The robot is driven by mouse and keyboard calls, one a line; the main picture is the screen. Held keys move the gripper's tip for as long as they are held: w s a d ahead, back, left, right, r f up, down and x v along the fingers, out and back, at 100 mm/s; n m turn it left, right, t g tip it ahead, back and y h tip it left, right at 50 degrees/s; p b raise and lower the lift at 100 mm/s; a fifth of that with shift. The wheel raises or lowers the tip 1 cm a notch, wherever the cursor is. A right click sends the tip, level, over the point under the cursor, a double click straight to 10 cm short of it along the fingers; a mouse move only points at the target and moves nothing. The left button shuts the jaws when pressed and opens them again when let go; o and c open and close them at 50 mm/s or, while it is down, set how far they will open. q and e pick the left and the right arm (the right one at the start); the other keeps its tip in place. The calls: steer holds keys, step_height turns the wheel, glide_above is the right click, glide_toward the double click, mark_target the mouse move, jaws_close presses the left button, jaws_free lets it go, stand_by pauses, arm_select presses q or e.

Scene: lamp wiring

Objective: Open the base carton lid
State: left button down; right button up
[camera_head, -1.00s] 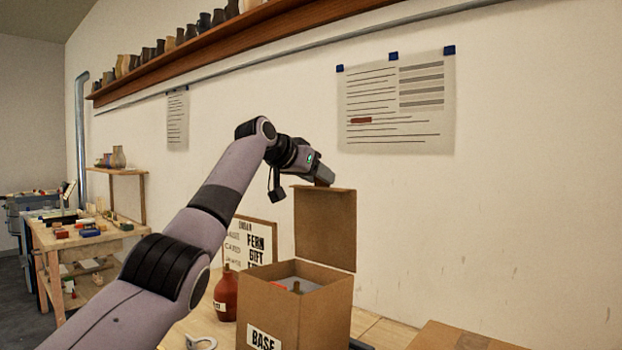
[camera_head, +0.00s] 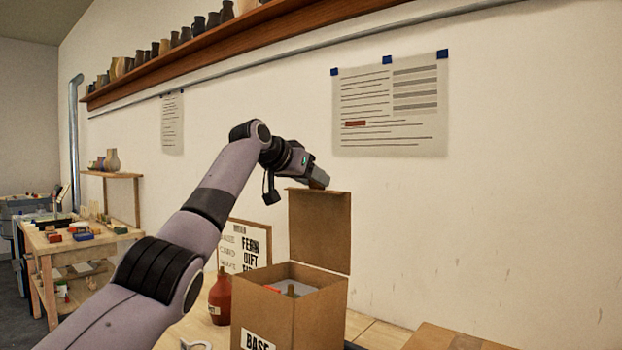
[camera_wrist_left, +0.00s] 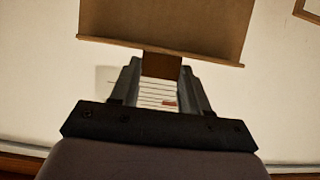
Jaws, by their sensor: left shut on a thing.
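The base carton (camera_head: 297,315) is a brown cardboard box with a "BASE" label, standing on the wooden table. Its lid (camera_head: 320,230) stands about upright at the back edge, and the box top is open with something light and a small brown upright piece inside. The lid also shows in the left wrist view (camera_wrist_left: 170,22), with a small tab (camera_wrist_left: 162,66) between the fingers. My left gripper (camera_head: 319,183) is at the lid's top edge; in the left wrist view its fingers (camera_wrist_left: 162,75) are shut on the lid's tab. My right gripper is not in view.
A red bottle (camera_head: 220,298) and a framed sign (camera_head: 245,245) stand left of the carton. Another brown carton (camera_head: 455,338) is at the lower right. The wall (camera_head: 480,220) is close behind, with a paper sheet (camera_head: 390,105) on it.

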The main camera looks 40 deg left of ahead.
arm_select(q)
steer(key=shift+r, duration=0.35)
steer(key=c, duration=0.5)
jaws_free()
steer(key=shift+d+f, duration=0.1)
steer(key=shift+f, duration=0.15)
steer(key=shift+s+b, duration=0.3)
steer(key=shift+b, duration=0.05)
steer(key=shift+r+b+v, duration=0.2)
steer(key=shift+b+v, duration=1.15)
steer(key=shift+v, duration=2)
steer(key=shift+w, duration=0.1)
